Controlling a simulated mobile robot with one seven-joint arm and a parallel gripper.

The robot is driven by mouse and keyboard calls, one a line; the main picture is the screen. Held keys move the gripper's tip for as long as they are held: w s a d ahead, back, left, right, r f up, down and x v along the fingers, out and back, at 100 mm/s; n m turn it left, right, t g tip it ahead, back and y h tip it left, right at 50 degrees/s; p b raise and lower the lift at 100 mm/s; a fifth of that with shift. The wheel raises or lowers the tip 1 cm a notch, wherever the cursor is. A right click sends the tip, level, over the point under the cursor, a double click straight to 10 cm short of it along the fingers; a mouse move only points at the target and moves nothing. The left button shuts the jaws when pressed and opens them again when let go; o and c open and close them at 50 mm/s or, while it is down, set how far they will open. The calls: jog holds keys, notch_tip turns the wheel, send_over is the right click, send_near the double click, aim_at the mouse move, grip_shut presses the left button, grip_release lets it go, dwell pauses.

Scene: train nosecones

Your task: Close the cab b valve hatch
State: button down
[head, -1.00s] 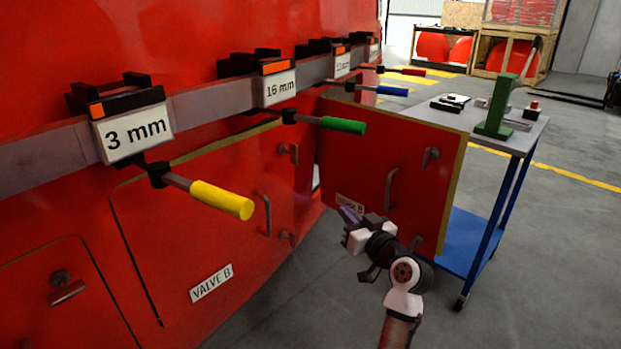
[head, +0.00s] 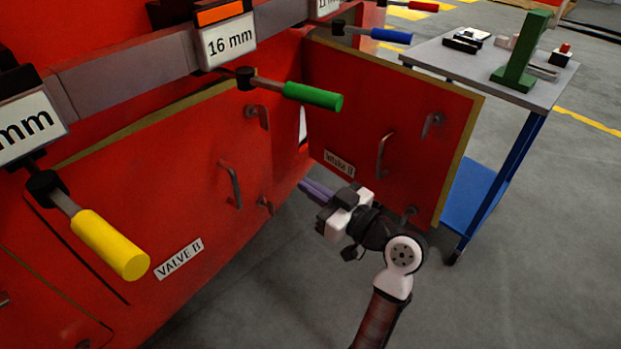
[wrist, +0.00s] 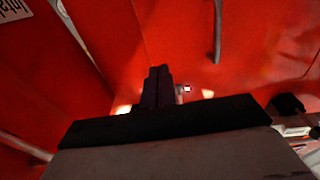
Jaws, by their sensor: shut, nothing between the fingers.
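The valve hatch (head: 150,185) is a red panel labelled VALVE B (head: 179,259) at the left of the head view. An olive edge shows along its top, and it looks slightly ajar. Its grey bar handle (head: 230,184) is near its right side; a bar handle also shows in the wrist view (wrist: 217,35). My gripper (head: 304,184) is shut and empty. Its tips point left, between the valve hatch and the open intake hatch, apart from the handle. In the wrist view the closed fingers (wrist: 157,86) point at red panels; contact cannot be told.
The red intake hatch (head: 350,105) stands wide open behind my gripper, with its label (head: 339,163). Yellow (head: 110,244) and green (head: 312,96) lever handles jut out above the valve hatch. A blue-legged cart (head: 485,75) stands at the right. Grey floor is clear in front.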

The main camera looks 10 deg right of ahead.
aim_at(262, 155)
jog(key=p+x, duration=0.1)
jog(key=x, duration=0.4)
jog(key=p+x, duration=0.1)
jog(key=x, duration=0.4)
jog(key=shift+r+p, duration=0.2)
jog(key=shift+p, duration=0.1)
jog(key=shift+w+a+f, duration=0.1)
jog(key=shift+w+a, duration=0.35)
jog(key=shift+w, duration=0.15)
